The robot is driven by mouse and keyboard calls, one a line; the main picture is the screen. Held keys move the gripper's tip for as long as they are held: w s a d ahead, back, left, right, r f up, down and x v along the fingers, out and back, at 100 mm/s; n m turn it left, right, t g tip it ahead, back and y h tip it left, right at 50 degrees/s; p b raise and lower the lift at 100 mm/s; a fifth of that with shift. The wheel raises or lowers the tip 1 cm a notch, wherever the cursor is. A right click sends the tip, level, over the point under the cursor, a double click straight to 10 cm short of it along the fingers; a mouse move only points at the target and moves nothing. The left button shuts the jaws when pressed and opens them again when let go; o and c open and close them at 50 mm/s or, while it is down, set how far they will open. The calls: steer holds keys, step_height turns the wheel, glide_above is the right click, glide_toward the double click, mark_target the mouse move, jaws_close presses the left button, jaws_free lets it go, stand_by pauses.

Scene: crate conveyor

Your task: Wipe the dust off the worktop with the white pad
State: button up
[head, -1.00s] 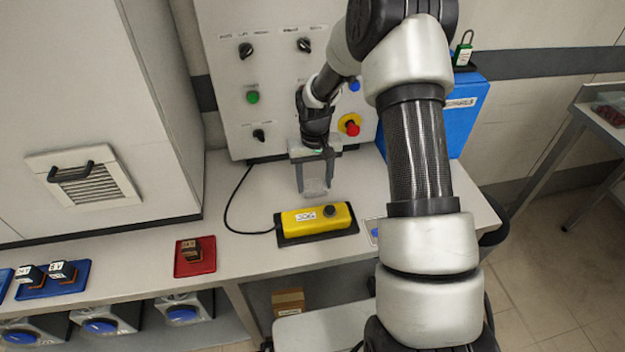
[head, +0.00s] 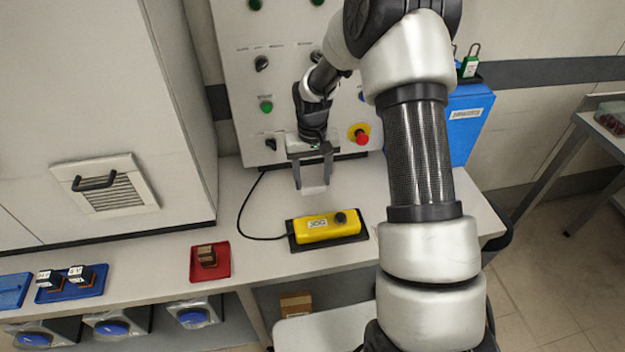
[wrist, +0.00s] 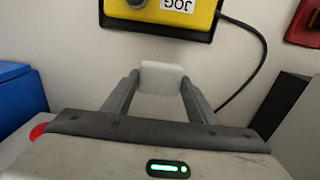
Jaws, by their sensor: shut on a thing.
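My gripper (head: 312,184) is shut on the white pad (wrist: 162,78), which sits between the two fingertips in the wrist view. In the head view the pad (head: 314,190) shows small below the fingers, over the worktop (head: 246,203) behind the yellow pendant. I cannot tell whether the pad touches the surface. The worktop is pale grey, and I cannot make out dust on it in either view.
A yellow jog pendant (head: 328,227) lies in a black holder in front of the gripper, its cable curving left. A control panel with a red stop button (head: 361,137) stands behind. A red tray (head: 210,262) and blue trays (head: 71,284) lie left. A blue box (head: 468,122) stands right.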

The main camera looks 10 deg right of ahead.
steer(key=shift+r+p, duration=0.65)
steer(key=shift+r, duration=0.75)
